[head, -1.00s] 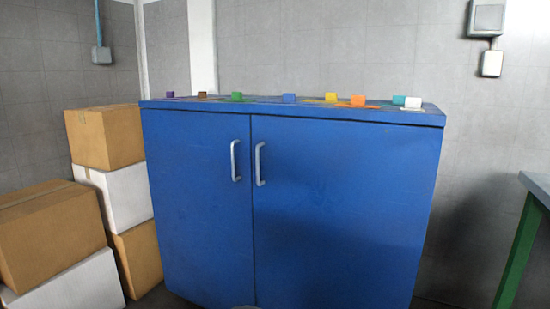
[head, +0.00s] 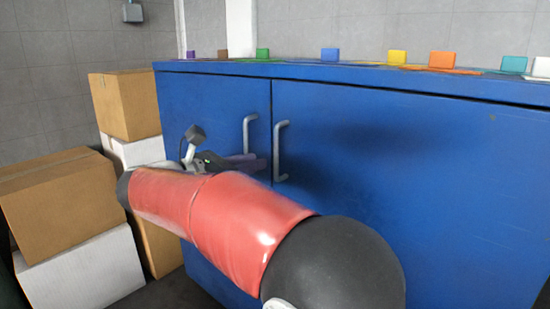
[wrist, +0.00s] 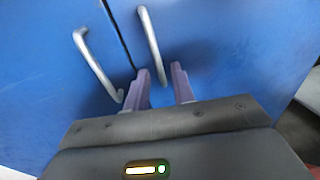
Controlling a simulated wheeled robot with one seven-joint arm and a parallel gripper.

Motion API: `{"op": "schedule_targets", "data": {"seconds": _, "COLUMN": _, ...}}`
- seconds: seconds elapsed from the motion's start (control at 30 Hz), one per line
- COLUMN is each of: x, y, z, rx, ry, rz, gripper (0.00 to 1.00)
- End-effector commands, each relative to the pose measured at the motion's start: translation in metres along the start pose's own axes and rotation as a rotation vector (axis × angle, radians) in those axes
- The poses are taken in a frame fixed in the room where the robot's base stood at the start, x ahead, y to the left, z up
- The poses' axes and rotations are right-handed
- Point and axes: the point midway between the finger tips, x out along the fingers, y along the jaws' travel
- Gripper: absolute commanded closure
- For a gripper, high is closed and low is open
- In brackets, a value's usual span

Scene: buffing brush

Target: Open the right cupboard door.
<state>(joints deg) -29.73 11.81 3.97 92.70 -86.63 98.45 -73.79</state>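The right cupboard door (head: 420,190) is blue and shut, with a grey vertical bar handle (head: 278,150) near its left edge. The left door's similar handle (head: 247,132) is just left of the seam. My gripper (head: 256,162) is at the lower part of the handles, its purple fingers pointing at the door. In the wrist view my gripper (wrist: 160,68) is open, and the lower end of the right door's handle (wrist: 151,40) shows between the fingertips. The left door's handle (wrist: 93,62) is left of the fingers. I cannot tell whether the fingers touch the handle.
Colored blocks, such as a yellow one (head: 397,57), stand along the cupboard top (head: 300,71). Stacked cardboard boxes (head: 60,205) are left of the cupboard. My red arm crosses in front of the doors and hides their lower part.

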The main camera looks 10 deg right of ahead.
Motion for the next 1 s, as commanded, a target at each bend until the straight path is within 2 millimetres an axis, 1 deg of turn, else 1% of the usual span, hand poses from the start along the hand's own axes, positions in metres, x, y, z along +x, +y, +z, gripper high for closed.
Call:
{"op": "schedule_targets", "data": {"seconds": 0.07, "x": -0.003, "y": 0.006, "z": 0.002, "rx": -0.02, "ry": -0.029, "rz": 0.003, "gripper": 0.75}}
{"op": "schedule_targets", "data": {"seconds": 0.17, "x": 0.006, "y": 0.007, "z": 0.004, "rx": -0.026, "ry": -0.037, "rz": 0.001, "gripper": 0.75}}
{"op": "schedule_targets", "data": {"seconds": 0.4, "x": 0.046, "y": 0.006, "z": 0.005, "rx": -0.025, "ry": -0.036, "rz": 0.0, "gripper": 0.75}}
{"op": "schedule_targets", "data": {"seconds": 0.5, "x": 0.059, "y": 0.006, "z": 0.006, "rx": -0.025, "ry": -0.035, "rz": 0.001, "gripper": 0.75}}
{"op": "schedule_targets", "data": {"seconds": 0.6, "x": 0.068, "y": 0.007, "z": 0.006, "rx": -0.024, "ry": -0.035, "rz": 0.002, "gripper": 0.75}}
{"op": "schedule_targets", "data": {"seconds": 0.73, "x": 0.073, "y": 0.007, "z": 0.006, "rx": -0.024, "ry": -0.034, "rz": 0.003, "gripper": 0.75}}
{"op": "schedule_targets", "data": {"seconds": 0.93, "x": 0.073, "y": 0.007, "z": 0.006, "rx": -0.024, "ry": -0.034, "rz": 0.003, "gripper": 0.75}}
{"op": "schedule_targets", "data": {"seconds": 0.97, "x": 0.073, "y": 0.007, "z": 0.006, "rx": -0.024, "ry": -0.034, "rz": 0.003, "gripper": 0.78}}
{"op": "schedule_targets", "data": {"seconds": 1.0, "x": 0.073, "y": 0.007, "z": 0.006, "rx": -0.024, "ry": -0.034, "rz": 0.003, "gripper": 0.83}}
